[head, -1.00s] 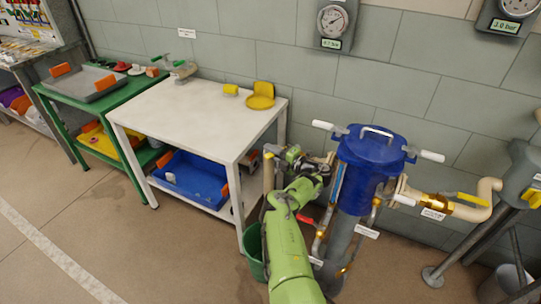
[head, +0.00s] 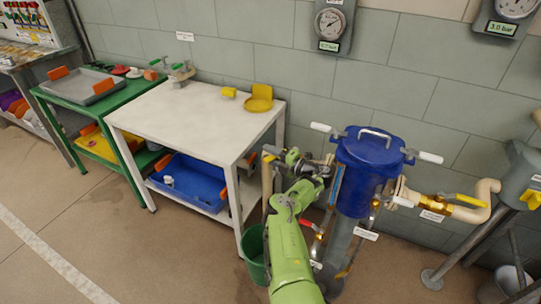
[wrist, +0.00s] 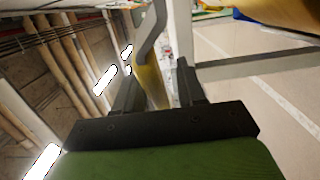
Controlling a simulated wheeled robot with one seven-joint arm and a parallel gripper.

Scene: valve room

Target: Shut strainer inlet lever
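The strainer is a blue-lidded vessel (head: 368,185) at the right of centre in the head view. The inlet lever, with a yellow handle (head: 268,157), shows at its left, by the top of a tan pipe. My gripper (head: 281,154) is at this lever, and my arm hides part of the inlet pipework. In the wrist view the lever's yellow grip (wrist: 150,78) and bent grey shank lie between my two black fingers (wrist: 158,85). The fingers are apart, with a visible gap on the right side of the lever. I cannot tell whether the left finger touches it.
A white table (head: 190,112) stands left of my arm, its corner near the gripper. A green bucket (head: 253,255) is on the floor below. A red lever (head: 308,224) sits low beside my arm. Another yellow lever (head: 470,200) is on the right pipe. Floor in front is clear.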

